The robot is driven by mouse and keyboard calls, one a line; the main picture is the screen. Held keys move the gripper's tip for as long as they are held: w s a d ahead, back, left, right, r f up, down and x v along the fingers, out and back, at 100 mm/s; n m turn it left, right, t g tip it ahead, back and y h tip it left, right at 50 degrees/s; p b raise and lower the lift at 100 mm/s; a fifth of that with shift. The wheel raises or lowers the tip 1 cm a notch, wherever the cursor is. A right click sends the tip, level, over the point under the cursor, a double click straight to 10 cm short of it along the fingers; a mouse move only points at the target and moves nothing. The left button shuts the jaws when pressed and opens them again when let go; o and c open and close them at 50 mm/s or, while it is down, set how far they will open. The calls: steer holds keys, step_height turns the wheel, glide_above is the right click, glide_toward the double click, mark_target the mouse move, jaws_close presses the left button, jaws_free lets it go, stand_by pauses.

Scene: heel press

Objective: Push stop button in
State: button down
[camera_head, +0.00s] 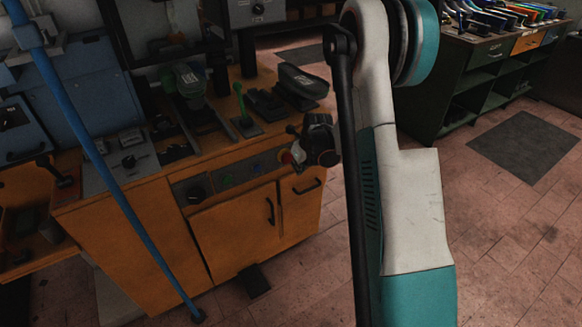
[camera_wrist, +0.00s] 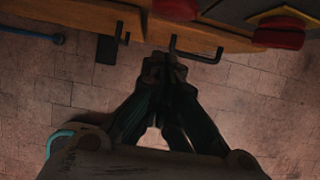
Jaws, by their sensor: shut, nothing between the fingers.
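The stop button, a red mushroom head on a yellow backing, is on the front panel of the orange cabinet; only its edge (camera_head: 286,157) shows in the head view, partly covered by my gripper (camera_head: 315,142). In the wrist view a red button (camera_wrist: 280,33) with a yellow plate behind it is at the top right. My gripper (camera_wrist: 165,66) is shut and empty there, with its fingertips left of and below that button in the picture, apart from it. In the head view I cannot tell the gap.
The orange cabinet (camera_head: 235,235) has black door handles. A second dark red knob (camera_wrist: 174,8) is at the top of the wrist view. A blue pole (camera_head: 90,150) crosses at left, and a black pedal (camera_head: 253,281) is low in front.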

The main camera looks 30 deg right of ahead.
steer(key=p+v, duration=0.4)
steer(key=v, duration=0.6)
steer(key=shift+s, duration=0.1)
